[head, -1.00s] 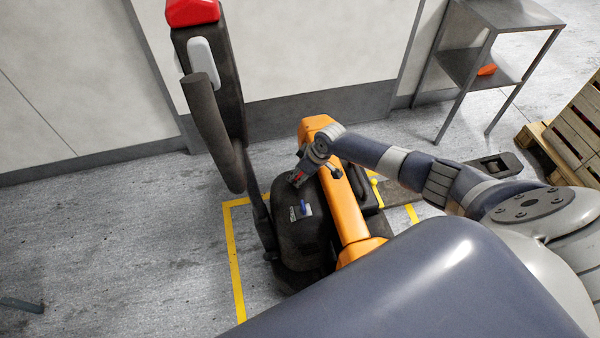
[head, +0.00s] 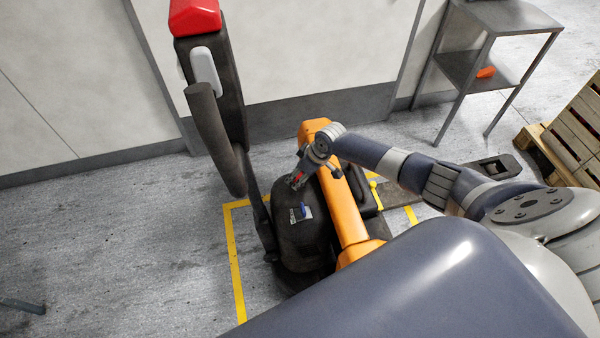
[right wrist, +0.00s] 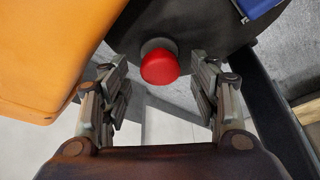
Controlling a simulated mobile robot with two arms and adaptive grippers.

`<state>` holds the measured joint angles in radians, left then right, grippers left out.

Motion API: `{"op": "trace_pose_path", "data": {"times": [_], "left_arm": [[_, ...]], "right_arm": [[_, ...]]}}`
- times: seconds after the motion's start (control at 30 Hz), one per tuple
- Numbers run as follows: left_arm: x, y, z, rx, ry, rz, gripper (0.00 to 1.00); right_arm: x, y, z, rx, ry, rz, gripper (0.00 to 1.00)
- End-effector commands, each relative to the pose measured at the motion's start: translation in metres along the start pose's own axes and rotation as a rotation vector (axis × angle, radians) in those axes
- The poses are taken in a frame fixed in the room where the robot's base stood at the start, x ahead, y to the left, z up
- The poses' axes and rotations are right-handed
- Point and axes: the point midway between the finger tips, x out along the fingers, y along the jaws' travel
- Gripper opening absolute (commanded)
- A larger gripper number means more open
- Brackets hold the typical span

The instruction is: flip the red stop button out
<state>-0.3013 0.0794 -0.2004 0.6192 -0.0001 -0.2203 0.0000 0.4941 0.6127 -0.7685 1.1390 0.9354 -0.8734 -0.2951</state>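The red stop button (right wrist: 159,66) is a round red knob on a grey collar, standing out from the dark body of the orange and black pallet truck (head: 346,208). My right gripper (right wrist: 160,82) is open, with one finger on each side of the button. Gaps show between the button and both fingers. In the head view my right gripper (head: 299,179) is over the top of the truck's dark cover, left of the orange part, and the button is not clearly visible there. I cannot make out my left gripper in either view.
The truck's dark tiller handle (head: 216,135) with a red top (head: 194,14) rises left of my gripper. A blue part (head: 304,212) sits on the cover. A metal shelf (head: 470,72) and wooden pallets (head: 575,135) stand at the right. Floor at left is mostly clear.

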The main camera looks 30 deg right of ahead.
Motion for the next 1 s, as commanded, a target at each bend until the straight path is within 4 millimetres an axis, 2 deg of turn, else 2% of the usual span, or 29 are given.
{"op": "trace_pose_path", "data": {"times": [0.17,0.33,0.8,1.0], "left_arm": [[0.000,-0.001,-0.001,0.000,0.003,-0.001,0.40],[0.000,-0.001,-0.002,0.000,0.003,-0.001,0.40],[0.000,-0.001,-0.002,0.000,0.002,-0.001,0.40],[0.000,-0.001,-0.002,0.000,0.002,-0.001,0.40]], "right_arm": [[-0.002,0.000,0.001,0.000,-0.001,0.000,0.56],[-0.016,0.001,0.000,-0.001,0.001,0.000,0.56],[-0.092,0.001,0.001,-0.002,0.000,0.002,0.56],[-0.114,0.000,0.001,0.000,0.000,0.001,0.56]]}}
